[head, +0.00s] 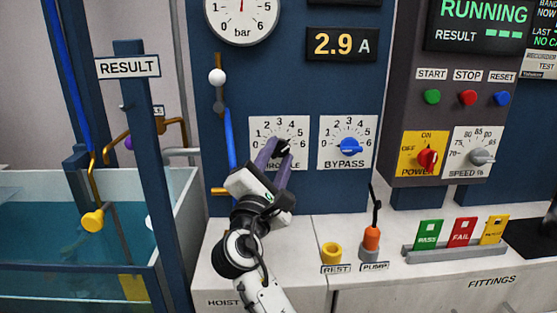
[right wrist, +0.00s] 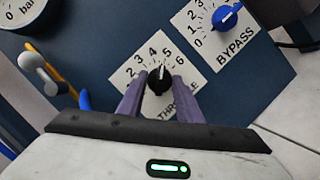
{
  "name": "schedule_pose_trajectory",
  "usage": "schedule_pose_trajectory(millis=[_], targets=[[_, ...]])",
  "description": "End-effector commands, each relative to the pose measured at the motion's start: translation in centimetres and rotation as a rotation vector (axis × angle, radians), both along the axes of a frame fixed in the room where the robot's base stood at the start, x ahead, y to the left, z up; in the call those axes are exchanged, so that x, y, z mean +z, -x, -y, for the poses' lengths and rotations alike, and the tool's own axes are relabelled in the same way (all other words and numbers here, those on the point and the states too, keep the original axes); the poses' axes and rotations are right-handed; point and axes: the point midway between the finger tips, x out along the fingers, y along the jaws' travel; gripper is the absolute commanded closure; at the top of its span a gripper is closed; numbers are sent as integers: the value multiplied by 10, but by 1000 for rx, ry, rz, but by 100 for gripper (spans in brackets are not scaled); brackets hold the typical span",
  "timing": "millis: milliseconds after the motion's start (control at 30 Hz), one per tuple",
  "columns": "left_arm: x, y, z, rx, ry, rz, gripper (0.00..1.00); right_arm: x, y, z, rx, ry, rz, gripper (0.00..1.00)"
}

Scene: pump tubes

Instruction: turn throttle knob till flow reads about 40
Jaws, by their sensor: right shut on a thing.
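The throttle knob (head: 284,148) is small and black on a white dial plate (head: 258,125) numbered up to 6. My right gripper (head: 276,155) has its two purple-grey fingers on either side of the knob and is shut on it. In the right wrist view the knob (right wrist: 159,81) sits between the fingertips of the gripper (right wrist: 158,90). Its white mark points up, roughly toward the 4 to 5 part of the scale. The fingers hide part of the plate and its lettering. No readout labelled flow is in view. My left gripper is not in view.
The blue bypass knob (head: 349,146) is just right of the throttle. A display (head: 341,44) reads 2.9 A, and a bar gauge (head: 241,12) is cut off above. A red power knob (head: 428,158) and a speed dial (head: 481,157) are farther right. A water tank (head: 185,210) stands left.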

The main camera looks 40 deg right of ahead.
Motion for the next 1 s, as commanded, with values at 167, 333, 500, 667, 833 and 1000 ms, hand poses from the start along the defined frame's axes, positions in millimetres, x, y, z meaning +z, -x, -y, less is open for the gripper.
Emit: schedule_pose_trajectory(millis=[167, 333, 500, 667, 833, 1000], targets=[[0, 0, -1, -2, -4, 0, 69, 1, -1, -1, 0, -127, 74, 90], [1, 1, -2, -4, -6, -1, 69, 1, -1, -1, 0, -219, 131, 90], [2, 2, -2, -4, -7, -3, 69, 2, -1, -2, 1, -281, 170, 90], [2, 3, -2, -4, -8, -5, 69, 2, -1, -1, 0, -315, 190, 90], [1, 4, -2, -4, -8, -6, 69, 2, -1, -1, 0, -328, 197, 90], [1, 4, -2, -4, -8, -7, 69, 2, -1, -1, 0, -329, 199, 90]])
